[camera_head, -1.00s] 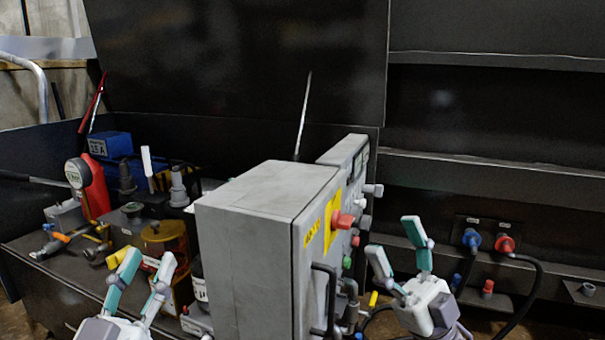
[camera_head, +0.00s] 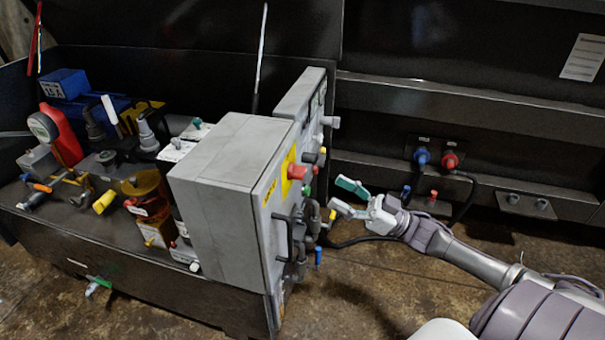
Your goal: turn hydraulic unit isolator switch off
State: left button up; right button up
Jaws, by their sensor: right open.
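The grey hydraulic unit cabinet (camera_head: 225,160) stands at the edge of the dark bench. On its right face, a red knob (camera_head: 296,172) sits on a yellow plate (camera_head: 288,187) and looks like the isolator switch. I see it from the side and cannot read its position. My right gripper (camera_head: 345,196) is open and empty. It comes in from the right and points at that face, to the right of the red knob and lower in the picture, apart from it. I make out no left gripper for certain.
Black, red and green knobs crowd the cabinet face near the switch. A handle and pipes (camera_head: 302,245) stick out below. A black cable runs behind my right gripper to the blue (camera_head: 422,157) and red (camera_head: 450,160) connectors.

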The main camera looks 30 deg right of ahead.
aim_at(297, 172)
pick_arm(q)
jog(key=shift+w+d+r+t+b, duration=0.1)
jog(key=shift+w+d+t+b, duration=0.25)
jog(key=shift+w, duration=0.55)
jog(key=shift+w+d+r+t+b, duration=0.15)
jog(key=shift+w+t, duration=0.4)
jog(key=shift+w, duration=0.3)
pick_arm(e)
jog(key=x, duration=0.9)
jog(key=shift+a+f, duration=0.1)
jog(key=c, duration=1.1)
jog(key=shift+c, duration=0.2)
